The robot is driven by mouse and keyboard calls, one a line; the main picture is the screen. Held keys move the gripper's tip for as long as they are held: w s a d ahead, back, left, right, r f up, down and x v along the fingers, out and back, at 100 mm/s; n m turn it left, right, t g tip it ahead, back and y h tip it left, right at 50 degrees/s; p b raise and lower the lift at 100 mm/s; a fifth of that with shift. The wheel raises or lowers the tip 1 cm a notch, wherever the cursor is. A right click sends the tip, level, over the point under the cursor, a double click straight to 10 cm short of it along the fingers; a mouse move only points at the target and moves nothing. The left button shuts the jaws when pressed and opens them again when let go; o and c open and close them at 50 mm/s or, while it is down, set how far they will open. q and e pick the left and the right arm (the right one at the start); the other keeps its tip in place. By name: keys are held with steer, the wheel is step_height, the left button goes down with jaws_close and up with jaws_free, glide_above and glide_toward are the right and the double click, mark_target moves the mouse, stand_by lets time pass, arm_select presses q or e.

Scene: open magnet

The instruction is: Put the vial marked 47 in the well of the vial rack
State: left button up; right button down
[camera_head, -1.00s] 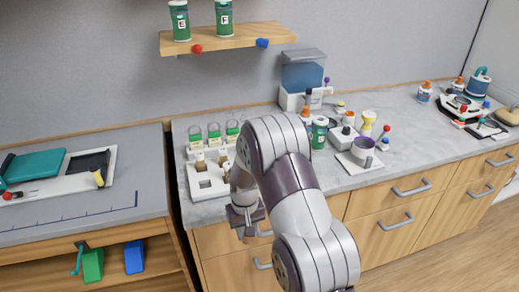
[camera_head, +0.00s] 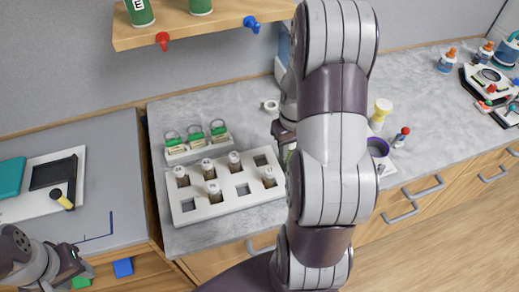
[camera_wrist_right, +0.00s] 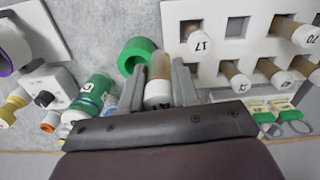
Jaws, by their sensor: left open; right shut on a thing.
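The white vial rack (camera_head: 218,216) stands on the counter in the head view. Several white-capped vials sit in it and some wells are empty, such as one in the front row (camera_head: 242,189). The rack also shows at upper right in the wrist view (camera_wrist_right: 211,69), with a vial marked 17 (camera_wrist_right: 199,42). My right gripper (camera_wrist_right: 158,84) is shut on a white-capped vial (camera_wrist_right: 158,94) with an amber band; its number is not readable. In the head view my right gripper (camera_head: 285,134) is beside the rack's right end, mostly hidden by my arm. My left gripper (camera_head: 76,268) is open and empty at lower left.
A green ring-shaped thing (camera_wrist_right: 137,54) is close to the held vial in the wrist view, with a green-labelled bottle (camera_wrist_right: 89,96) to its left. A wooden shelf (camera_head: 197,24) hangs above.

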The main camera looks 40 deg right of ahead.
steer(key=w+a+f, duration=0.1)
steer(key=w+f, duration=0.1)
steer(key=w, duration=0.1)
steer(key=w+a+f+p, duration=0.1)
steer(key=w, duration=0.2)
steer(key=w+a+f+p, duration=0.1)
steer(key=w+f, duration=0.1)
steer(key=w, duration=0.1)
steer(key=shift+f, duration=0.35)
steer(key=f, duration=0.1)
steer(key=f+p, duration=0.1)
steer(key=f, duration=0.1)
steer(key=shift+s+a+f, duration=0.15)
steer(key=shift+s+f, duration=0.05)
steer(key=shift+s, duration=0.15)
steer(key=shift+w+f, duration=0.2)
steer(key=shift+f, duration=0.2)
steer(key=c, duration=0.8)
jaws_free()
steer(key=shift+s, duration=0.1)
steer(key=shift+c, duration=0.2)
